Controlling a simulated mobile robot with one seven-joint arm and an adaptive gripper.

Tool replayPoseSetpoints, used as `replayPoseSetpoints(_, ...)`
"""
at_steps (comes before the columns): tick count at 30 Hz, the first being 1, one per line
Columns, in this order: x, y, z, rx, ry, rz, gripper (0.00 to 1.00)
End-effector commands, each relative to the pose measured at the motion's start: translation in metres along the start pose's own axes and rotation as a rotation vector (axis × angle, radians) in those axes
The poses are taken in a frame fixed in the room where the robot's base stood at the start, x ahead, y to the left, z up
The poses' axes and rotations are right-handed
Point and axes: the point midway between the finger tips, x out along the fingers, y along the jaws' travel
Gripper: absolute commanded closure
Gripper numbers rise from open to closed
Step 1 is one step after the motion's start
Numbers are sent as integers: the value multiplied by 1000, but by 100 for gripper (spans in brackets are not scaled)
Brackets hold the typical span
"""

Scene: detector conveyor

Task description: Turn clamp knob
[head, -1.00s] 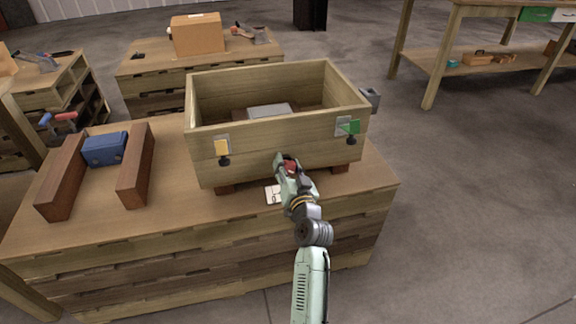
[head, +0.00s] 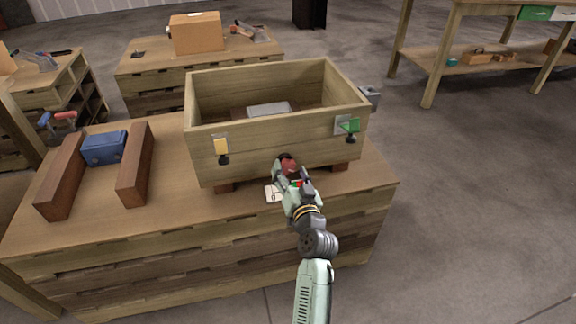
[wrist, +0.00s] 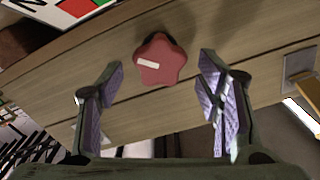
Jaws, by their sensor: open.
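The clamp knob is a red, star-shaped knob with a white mark; in the head view the knob (head: 288,163) shows low on the front wall of a wooden box (head: 272,148). In the wrist view the knob (wrist: 160,62) faces me, its white mark tilted slightly from level. My gripper (head: 293,174) is at the box front, close to the knob. In the wrist view my gripper (wrist: 160,75) is open, with one finger on each side of the knob and visible gaps to both. The knob's shaft is hidden.
The box stands on a wooden workbench (head: 90,233). Its front carries a yellow latch (head: 221,147) and a green one (head: 350,125). A white card (head: 271,194) lies beside my gripper. A blue block (head: 104,148) sits between two brown blocks at left. Bare floor is at right.

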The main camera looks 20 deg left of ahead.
Motion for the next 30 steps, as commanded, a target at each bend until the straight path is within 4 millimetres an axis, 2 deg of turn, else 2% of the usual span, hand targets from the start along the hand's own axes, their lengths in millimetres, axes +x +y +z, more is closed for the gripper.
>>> replayPoseSetpoints(1, -13, 1, 1, 2, -1, 3, 40)
replayPoseSetpoints(6, -49, 1, 1, 2, -2, 2, 40)
replayPoseSetpoints(12, -78, 0, 0, 2, -1, 1, 40)
replayPoseSetpoints(18, -86, 0, 0, 1, 0, 0, 40)
replayPoseSetpoints(30, -86, 0, 0, 1, 0, 0, 40)
